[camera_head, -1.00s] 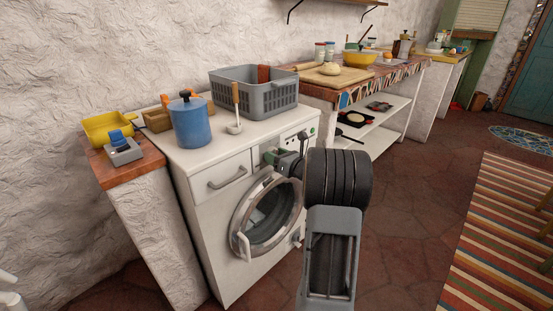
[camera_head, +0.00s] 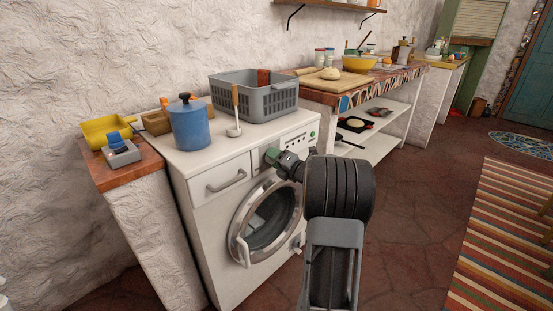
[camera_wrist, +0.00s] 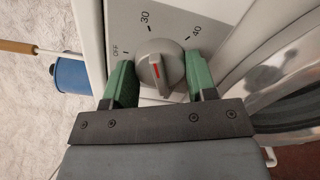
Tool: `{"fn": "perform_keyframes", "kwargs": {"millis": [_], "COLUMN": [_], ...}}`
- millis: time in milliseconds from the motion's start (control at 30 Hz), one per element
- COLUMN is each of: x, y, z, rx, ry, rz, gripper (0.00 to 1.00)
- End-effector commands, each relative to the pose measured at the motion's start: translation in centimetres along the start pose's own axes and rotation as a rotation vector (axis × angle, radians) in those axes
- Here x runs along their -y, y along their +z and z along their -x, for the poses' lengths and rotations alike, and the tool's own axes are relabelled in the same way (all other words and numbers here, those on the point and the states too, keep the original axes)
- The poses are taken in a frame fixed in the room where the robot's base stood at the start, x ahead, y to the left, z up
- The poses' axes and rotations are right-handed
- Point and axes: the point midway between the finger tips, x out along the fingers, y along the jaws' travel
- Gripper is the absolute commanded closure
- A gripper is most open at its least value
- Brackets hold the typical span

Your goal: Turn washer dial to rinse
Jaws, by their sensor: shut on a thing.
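The washer (camera_head: 205,235) is white and stands at the left of the head view, its round door shut. No rinse label is visible. My gripper (camera_wrist: 157,76) has green fingers on both sides of the dial and is shut on it. In the head view my gripper (camera_head: 271,157) is at the washer's front panel and hides the dial.
A blue pot (camera_head: 189,127), a ladle (camera_head: 235,112) and a grey basket (camera_head: 282,101) stand on the washer. The door handle (camera_head: 243,250) juts out below my gripper. A counter (camera_head: 340,98) is to the right.

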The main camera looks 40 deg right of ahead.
Motion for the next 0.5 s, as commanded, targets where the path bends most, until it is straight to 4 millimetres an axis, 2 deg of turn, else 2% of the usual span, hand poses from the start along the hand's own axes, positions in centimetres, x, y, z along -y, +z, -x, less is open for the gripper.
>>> {"fn": "perform_keyframes", "kwargs": {"millis": [500], "x": [-0.28], "y": [0.15], "z": [-0.03], "rx": [0.000], "ry": [0.000], "rz": [-0.490], "gripper": [0.72]}}
